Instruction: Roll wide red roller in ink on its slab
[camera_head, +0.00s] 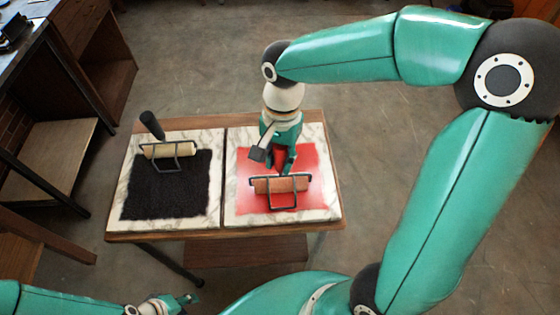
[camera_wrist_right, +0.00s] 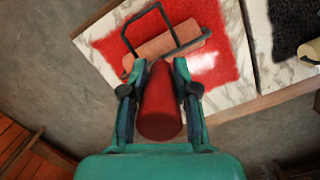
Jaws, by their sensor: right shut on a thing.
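The wide red roller (camera_head: 281,185) has a reddish-pink cylinder in a dark wire frame and a red handle. It is over the red ink on its marble slab (camera_head: 241,213). Whether the cylinder touches the ink cannot be told. My right gripper (camera_head: 280,158) is shut on the roller's red handle. In the right wrist view, the handle (camera_wrist_right: 160,105) sits between the two fingers and the cylinder (camera_wrist_right: 165,45) lies beyond over the red patch. My left gripper (camera_head: 186,299) is low at the bottom left, away from the table; its jaws are too small to judge.
A second slab (camera_head: 214,148) to the left carries a black ink patch (camera_head: 165,192) and a cream roller (camera_head: 170,150) with a black handle. Both slabs stand on a small wooden table (camera_head: 175,235). Shelving stands at the far left.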

